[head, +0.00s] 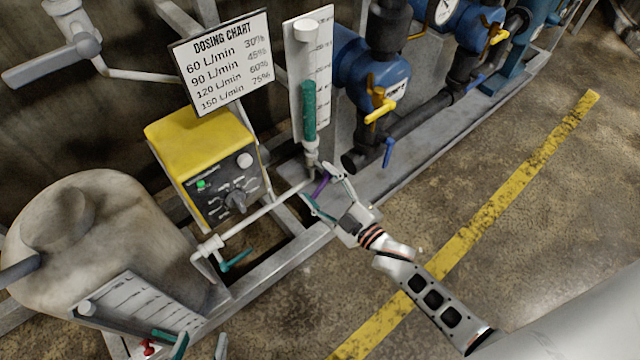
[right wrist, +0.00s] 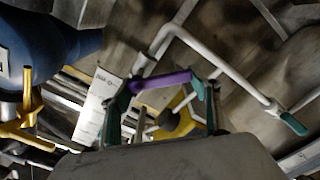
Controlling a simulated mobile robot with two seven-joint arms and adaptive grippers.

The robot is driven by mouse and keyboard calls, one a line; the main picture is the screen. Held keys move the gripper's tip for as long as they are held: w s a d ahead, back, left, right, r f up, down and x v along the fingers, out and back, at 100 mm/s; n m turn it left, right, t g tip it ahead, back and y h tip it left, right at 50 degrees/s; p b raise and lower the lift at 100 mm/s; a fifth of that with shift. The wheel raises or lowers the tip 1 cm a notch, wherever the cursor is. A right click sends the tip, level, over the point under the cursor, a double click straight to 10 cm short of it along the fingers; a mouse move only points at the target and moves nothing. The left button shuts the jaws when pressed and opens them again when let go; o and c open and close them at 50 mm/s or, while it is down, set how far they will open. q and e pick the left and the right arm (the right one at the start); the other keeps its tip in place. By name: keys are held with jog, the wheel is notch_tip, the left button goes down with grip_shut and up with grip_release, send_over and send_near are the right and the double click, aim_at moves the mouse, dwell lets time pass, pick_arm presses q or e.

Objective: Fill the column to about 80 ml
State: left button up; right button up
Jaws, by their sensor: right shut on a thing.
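The column (head: 308,60) stands upright in front of a white scale panel (head: 322,40) in the head view. Green liquid (head: 309,110) fills its lower part, with clear tube above; the scale marks are too small to read. Below it is a valve with a purple lever (head: 320,186). My right gripper (head: 322,190) is shut on this lever; in the right wrist view the purple lever (right wrist: 165,80) lies across between the two fingers. My left gripper (head: 199,346) shows only its fingertips at the bottom edge, spread apart with nothing seen between them.
A yellow pump box (head: 190,150) with a dial stands left of the column, under a dosing chart (head: 222,62). A white pipe (head: 260,215) with a teal lever (head: 237,260) runs in front. A tank (head: 90,230) is at left. Blue valves (head: 372,75) stand at right.

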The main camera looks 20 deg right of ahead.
jog(key=o, duration=1.6)
jog(key=v, duration=1.2)
jog(key=shift+r, duration=0.1)
jog(key=shift+w, duration=0.1)
